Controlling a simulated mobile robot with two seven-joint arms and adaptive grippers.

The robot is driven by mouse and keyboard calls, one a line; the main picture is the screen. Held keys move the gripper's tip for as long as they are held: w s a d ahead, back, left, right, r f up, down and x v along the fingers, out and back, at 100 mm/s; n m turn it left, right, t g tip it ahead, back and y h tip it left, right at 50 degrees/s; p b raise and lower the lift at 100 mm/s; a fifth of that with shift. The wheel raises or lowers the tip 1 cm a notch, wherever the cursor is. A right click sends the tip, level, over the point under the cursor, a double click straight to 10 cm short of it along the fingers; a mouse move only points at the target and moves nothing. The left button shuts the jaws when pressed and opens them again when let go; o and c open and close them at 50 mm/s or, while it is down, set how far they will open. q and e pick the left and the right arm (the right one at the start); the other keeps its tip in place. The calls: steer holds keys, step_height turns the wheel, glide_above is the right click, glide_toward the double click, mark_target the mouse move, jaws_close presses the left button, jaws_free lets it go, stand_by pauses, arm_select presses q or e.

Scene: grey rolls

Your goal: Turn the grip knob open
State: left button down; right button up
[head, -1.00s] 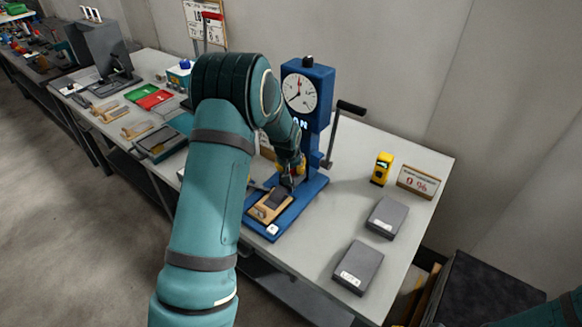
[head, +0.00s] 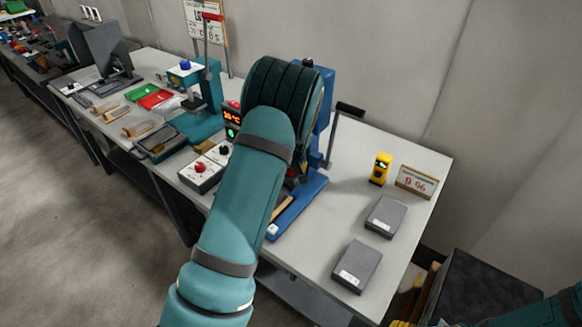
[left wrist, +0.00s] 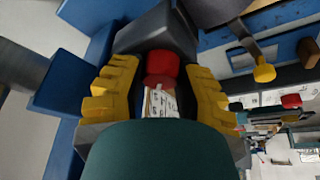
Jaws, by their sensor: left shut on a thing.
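The blue test stand (head: 322,120) stands on the bench, with its dial hidden behind my left arm. In the left wrist view, a red knob (left wrist: 161,66), which I take for the grip knob, sits against a dark grey block (left wrist: 157,30). My left gripper (left wrist: 160,76) has its yellow fingers on both sides of the red knob and is shut on it. In the head view my forearm hides most of the left gripper (head: 292,178) and the knob. How far the knob is turned cannot be told. My right gripper is out of view; only a bit of that arm shows bottom right.
A black-handled crank lever (head: 345,112) rises right of the stand. A yellow device (head: 381,168), a sign (head: 416,181) and two grey boxes (head: 385,217) lie further right. A control box with a red button (head: 201,170) and a teal press (head: 207,100) stand left.

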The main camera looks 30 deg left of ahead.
arm_select(q)
steer(key=c, duration=0.8)
jaws_free()
steer(key=shift+f, duration=0.1)
steer(key=shift+c, duration=0.2)
steer(key=v, duration=1.2)
